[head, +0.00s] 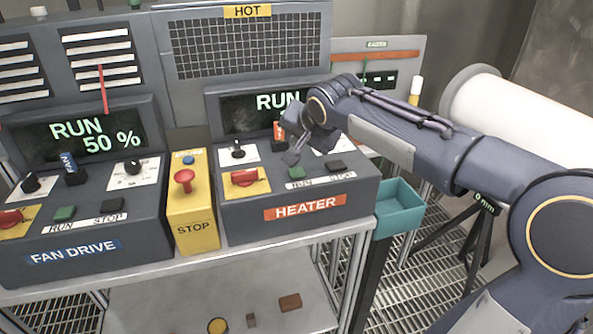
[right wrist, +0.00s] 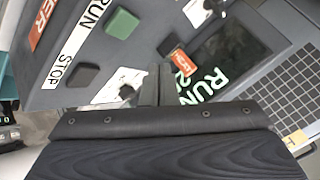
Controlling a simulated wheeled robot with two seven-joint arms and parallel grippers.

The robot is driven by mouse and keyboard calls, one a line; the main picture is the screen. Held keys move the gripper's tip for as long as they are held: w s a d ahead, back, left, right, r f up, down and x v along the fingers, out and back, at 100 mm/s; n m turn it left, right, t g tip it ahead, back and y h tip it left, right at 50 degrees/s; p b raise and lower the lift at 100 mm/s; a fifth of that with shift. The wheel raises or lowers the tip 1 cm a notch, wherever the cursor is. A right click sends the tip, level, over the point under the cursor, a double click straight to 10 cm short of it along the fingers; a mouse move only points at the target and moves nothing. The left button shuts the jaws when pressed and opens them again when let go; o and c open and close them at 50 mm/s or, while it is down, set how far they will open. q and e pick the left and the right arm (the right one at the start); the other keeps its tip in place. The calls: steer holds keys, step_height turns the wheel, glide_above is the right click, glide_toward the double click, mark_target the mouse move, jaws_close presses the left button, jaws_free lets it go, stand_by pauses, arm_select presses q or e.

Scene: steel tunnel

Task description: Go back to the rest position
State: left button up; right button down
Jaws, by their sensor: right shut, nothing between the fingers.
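My right gripper (head: 291,157) is over the heater box (head: 240,212), just above and left of its green button (head: 296,173). Its fingers are shut with nothing between them; contact with the panel cannot be told. In the right wrist view the shut fingers (right wrist: 157,75) show beside the orange tag (right wrist: 181,60), with the green button (right wrist: 121,23) and black stop button (right wrist: 88,75) beyond. My right arm reaches in from the right and hides part of the heater panel. The heater display (head: 262,112) reads RUN, partly covered by the arm. My left gripper is not in view.
The fan drive box (head: 85,225) stands at left, its display reading RUN 50 %. A yellow stop box (head: 192,215) with a red knob stands between the boxes. A teal bin (head: 400,215) hangs right of the bench.

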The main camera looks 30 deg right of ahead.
steer(key=s+a+f+n+g+y, duration=0.1)
steer(key=s+a+f+n, duration=0.2)
steer(key=s, duration=0.6)
steer(key=s+a+f+n+g+y, duration=0.1)
steer(key=s+a+f+n+y, duration=0.1)
steer(key=s+f, duration=0.5)
steer(key=s+a+f+n+g+y, duration=0.1)
steer(key=s+a+f+n, duration=0.3)
steer(key=s, duration=0.8)
step_height(320, 180, down, 2)
steer(key=shift+a+g+y, duration=0.3)
steer(key=shift+a+y, duration=0.2)
steer(key=shift+a, duration=0.65)
